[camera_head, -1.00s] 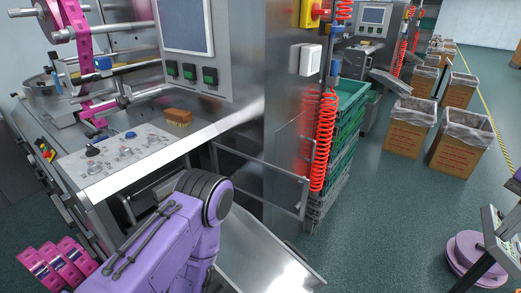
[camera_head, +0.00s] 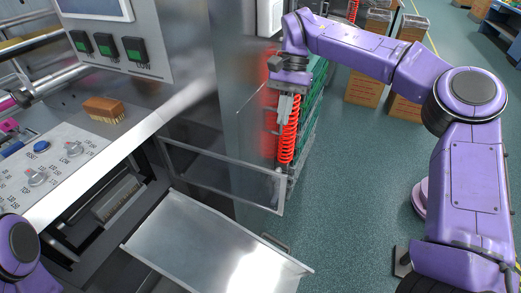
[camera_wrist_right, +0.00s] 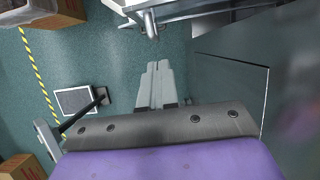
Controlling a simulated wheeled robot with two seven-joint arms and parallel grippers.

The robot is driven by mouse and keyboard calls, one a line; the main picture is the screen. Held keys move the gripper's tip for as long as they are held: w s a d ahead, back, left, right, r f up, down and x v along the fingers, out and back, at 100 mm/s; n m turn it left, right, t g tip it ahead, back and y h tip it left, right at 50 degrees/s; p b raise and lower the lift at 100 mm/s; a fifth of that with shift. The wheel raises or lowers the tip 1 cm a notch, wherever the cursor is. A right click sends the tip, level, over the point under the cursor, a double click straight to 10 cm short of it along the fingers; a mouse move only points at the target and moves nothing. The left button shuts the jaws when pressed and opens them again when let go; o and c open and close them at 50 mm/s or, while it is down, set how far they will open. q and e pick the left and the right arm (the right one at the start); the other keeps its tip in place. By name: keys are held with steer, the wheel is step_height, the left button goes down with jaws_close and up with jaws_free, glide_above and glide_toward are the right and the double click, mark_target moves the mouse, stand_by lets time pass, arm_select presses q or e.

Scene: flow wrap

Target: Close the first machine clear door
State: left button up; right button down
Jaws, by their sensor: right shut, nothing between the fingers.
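The clear door (camera_head: 256,118) of the near machine is a see-through panel in a thin metal frame. It stands swung out from the machine's side, above the sloping metal chute. In the right wrist view a see-through panel (camera_wrist_right: 235,85) with a pale edge, likely this door, is to the right of the fingers. My right gripper (camera_head: 283,118) hangs by the door's outer edge, in front of the red coiled hose. Its fingers are together and empty, also in the right wrist view (camera_wrist_right: 157,66). I cannot tell whether it touches the door. My left gripper is out of view.
The metal chute (camera_head: 200,235) lies below the door. Green crates (camera_head: 316,85) and a red coiled hose (camera_head: 288,140) stand behind it. A brush (camera_head: 104,110) lies on the machine top beside the control knobs.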

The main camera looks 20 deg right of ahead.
glide_toward(267, 176)
step_height(267, 176, down, 4)
steer(key=w+d, duration=0.2)
steer(key=w, duration=0.1)
steer(key=s+a, duration=0.1)
steer(key=s+a+p, duration=0.1)
steer(key=s, duration=0.1)
steer(key=shift+s+a+f+p, duration=0.2)
steer(key=shift+a+f+p, duration=0.1)
steer(key=shift+f, duration=0.05)
steer(key=shift+w+f, duration=0.1)
steer(key=shift+w, duration=0.05)
